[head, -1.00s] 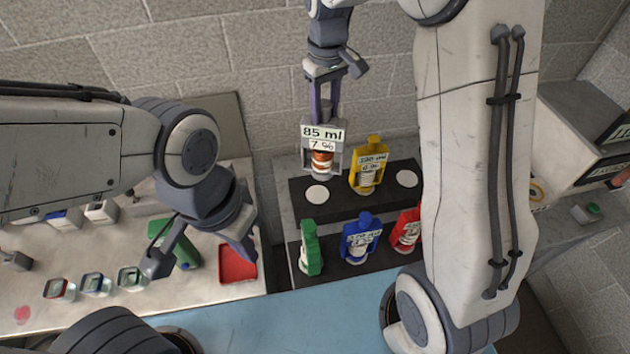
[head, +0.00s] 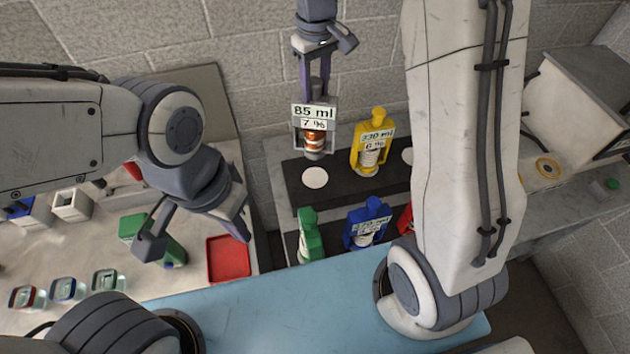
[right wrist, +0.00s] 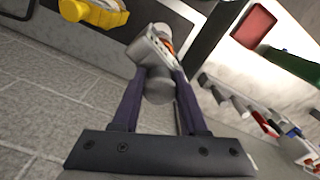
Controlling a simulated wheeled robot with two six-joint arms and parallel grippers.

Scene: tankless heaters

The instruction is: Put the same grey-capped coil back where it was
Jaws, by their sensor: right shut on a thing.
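The grey-capped coil (head: 314,140), with an orange-brown winding and a tag reading "85 ml 7 %", hangs upright from my right gripper (head: 315,88) in the head view. In the right wrist view the gripper (right wrist: 159,82) is shut on the coil's grey cap (right wrist: 158,88). The coil is just behind and above a bare white disc (head: 315,178) on the upper black shelf (head: 340,190). Whether its base touches the shelf is unclear. My left gripper (head: 197,235) is open and empty at the left, above a green bottle-like item (head: 172,250).
A yellow-capped coil (head: 372,145) stands right of the held one. Green (head: 309,237) and blue (head: 367,222) coils stand on the lower step, with a red one (head: 405,218) partly behind my right arm. Another white disc (head: 407,155) is bare. A red tray (head: 229,259) lies left.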

